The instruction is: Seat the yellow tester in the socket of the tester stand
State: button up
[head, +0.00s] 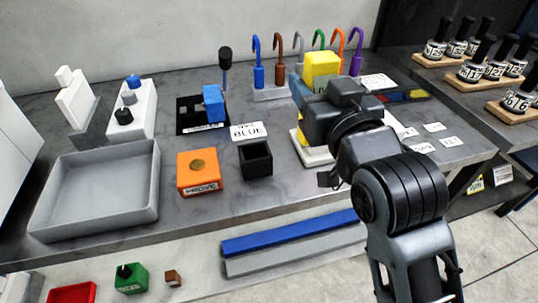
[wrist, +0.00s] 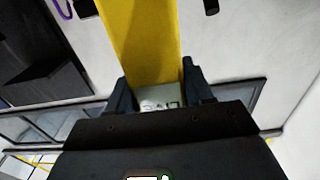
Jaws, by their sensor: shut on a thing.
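The yellow tester (head: 321,66) is a tall yellow block with a pale, lettered label, held above the table at the back right. It also fills the top middle of the wrist view (wrist: 140,40). My gripper (head: 319,92) is shut on it; in the wrist view the dark fingers (wrist: 158,96) lie on either side of the block, around the label. Below my gripper is a white base (head: 316,156) with a yellow part, mostly hidden by my arm. I cannot tell whether this is the tester stand, and no socket shows clearly.
Coloured hooks (head: 279,60) stand behind the held tester. An orange block (head: 198,172), a black open box (head: 256,159) and a blue block (head: 213,103) on a black plate are to the left. A grey tray (head: 97,190) is far left. Cards lie right of my arm.

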jog(key=w+a+f+p, duration=0.1)
jog(key=w+a+f, duration=0.3)
jog(key=a+f, duration=0.6)
jog(key=shift+w+a+f, duration=0.25)
jog(key=shift+w+f, duration=0.1)
jog(key=shift+f, duration=0.1)
jog(key=shift+f+b, duration=0.15)
jog(key=shift+b, duration=0.15)
jog(key=o, duration=1.3)
jog(key=v, duration=1.2)
jog(key=shift+r, duration=0.25)
